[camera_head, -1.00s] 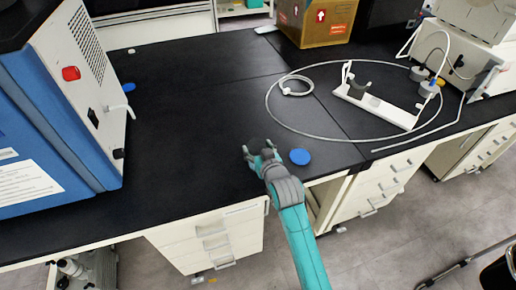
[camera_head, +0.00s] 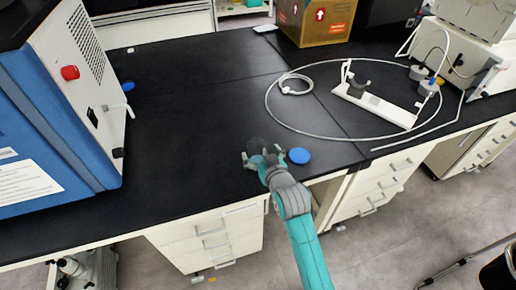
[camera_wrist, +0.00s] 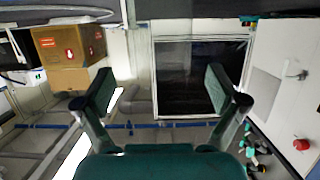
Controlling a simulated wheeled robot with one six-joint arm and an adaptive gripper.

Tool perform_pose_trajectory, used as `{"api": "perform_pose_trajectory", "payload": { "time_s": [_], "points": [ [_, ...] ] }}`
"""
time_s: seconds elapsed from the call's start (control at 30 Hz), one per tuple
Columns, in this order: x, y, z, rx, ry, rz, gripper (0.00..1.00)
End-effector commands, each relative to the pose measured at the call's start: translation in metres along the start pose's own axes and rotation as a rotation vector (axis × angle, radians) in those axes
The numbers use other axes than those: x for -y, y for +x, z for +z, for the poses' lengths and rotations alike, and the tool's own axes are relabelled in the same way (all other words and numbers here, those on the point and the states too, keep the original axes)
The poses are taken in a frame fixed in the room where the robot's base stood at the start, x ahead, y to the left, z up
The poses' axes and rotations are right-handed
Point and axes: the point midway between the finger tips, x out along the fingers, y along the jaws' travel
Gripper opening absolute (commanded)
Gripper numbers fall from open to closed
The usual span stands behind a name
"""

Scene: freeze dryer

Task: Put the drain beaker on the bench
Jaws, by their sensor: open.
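I cannot make out a drain beaker for certain in either view. My gripper (camera_head: 264,155) is over the front part of the black bench (camera_head: 195,135), just left of a round blue piece (camera_head: 299,155). In the wrist view my gripper (camera_wrist: 160,90) has its two fingers spread wide, with nothing visible between them. A dark round shape (camera_head: 257,144) shows just beyond the fingers in the head view; I cannot tell what it is.
A blue and white machine (camera_head: 55,110) with a red knob stands at the left. A white stand (camera_head: 378,104) and looped tubing (camera_head: 272,118) lie at the right. A cardboard box (camera_head: 317,22) stands at the back. The bench's middle is clear.

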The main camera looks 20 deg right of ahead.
Motion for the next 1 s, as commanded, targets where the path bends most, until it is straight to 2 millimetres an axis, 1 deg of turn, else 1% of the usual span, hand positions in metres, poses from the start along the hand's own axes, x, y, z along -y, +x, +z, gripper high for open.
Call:
{"api": "perform_pose_trajectory", "payload": {
  "time_s": [0.03, 0.2, 0.3, 0.4, 0.6, 0.83, 0.93, 1.0],
  "points": [
    [0.000, -0.012, 0.001, 0.001, 0.000, 0.000, 0.95],
    [0.000, -0.046, 0.001, 0.001, 0.000, 0.000, 0.95],
    [0.000, -0.062, 0.000, 0.000, 0.000, 0.000, 0.95],
    [0.000, -0.074, 0.000, 0.000, 0.000, 0.000, 0.95],
    [0.000, -0.084, 0.000, 0.000, 0.000, 0.000, 0.95],
    [0.000, -0.085, 0.001, 0.000, 0.000, 0.000, 0.95],
    [0.000, -0.090, 0.008, 0.002, 0.000, 0.000, 0.95],
    [0.000, -0.099, 0.021, 0.005, 0.000, 0.000, 0.95]
  ]
}}
